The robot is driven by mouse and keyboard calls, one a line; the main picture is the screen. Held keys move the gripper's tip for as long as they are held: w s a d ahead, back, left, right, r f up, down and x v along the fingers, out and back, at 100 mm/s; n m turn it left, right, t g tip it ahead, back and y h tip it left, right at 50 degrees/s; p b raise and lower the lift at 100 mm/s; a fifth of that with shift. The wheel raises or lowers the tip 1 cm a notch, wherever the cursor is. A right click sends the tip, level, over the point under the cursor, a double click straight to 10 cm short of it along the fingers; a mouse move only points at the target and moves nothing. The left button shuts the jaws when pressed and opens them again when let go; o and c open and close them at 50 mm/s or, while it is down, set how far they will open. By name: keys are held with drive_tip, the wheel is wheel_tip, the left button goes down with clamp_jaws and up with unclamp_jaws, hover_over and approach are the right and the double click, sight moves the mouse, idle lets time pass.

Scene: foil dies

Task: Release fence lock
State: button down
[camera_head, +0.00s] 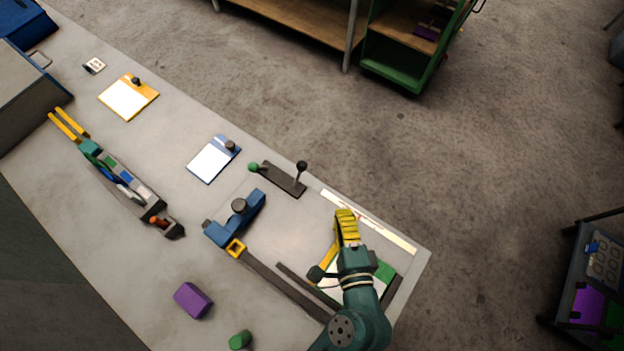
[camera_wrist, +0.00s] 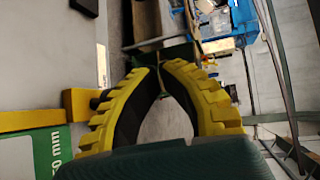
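My gripper (camera_head: 346,225) is in the head view at the bench's right end, above the work surface, its yellow fingers close together. In the wrist view the ribbed fingers (camera_wrist: 162,72) converge at the tips, with nothing visible between them. A yellow bar (camera_head: 328,256) lies left of the gripper, with a black knob (camera_head: 317,272) near its lower end. The yellow bar (camera_wrist: 75,110) also shows left of the fingers in the wrist view. No part is labelled as the fence lock.
A dark plate with green and black knobs (camera_head: 283,180) sits behind the blue block. A purple block (camera_head: 193,300) and green cylinder (camera_head: 240,340) lie in front. Bare bench separates them.

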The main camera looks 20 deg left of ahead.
sight(298, 175)
drive_tip(key=f, duration=0.1)
drive_tip(key=s+f+m, duration=0.1)
drive_tip(key=shift+a+f, duration=0.3)
drive_tip(key=shift+f, duration=0.05)
drive_tip(key=a+x, duration=0.1)
drive_tip(key=x, duration=0.5)
drive_tip(key=s+x, duration=0.1)
drive_tip(key=x, duration=0.4)
drive_tip(key=a+x, duration=0.1)
drive_tip(key=x, duration=0.5)
drive_tip(key=shift+a+r, duration=0.15)
drive_tip(key=shift+a, duration=0.3)
drive_tip(key=shift+s+a+r, duration=0.1)
drive_tip(key=shift+s+r, duration=0.05)
drive_tip(key=shift+s+b, duration=0.1)
drive_tip(key=shift+b, duration=0.55)
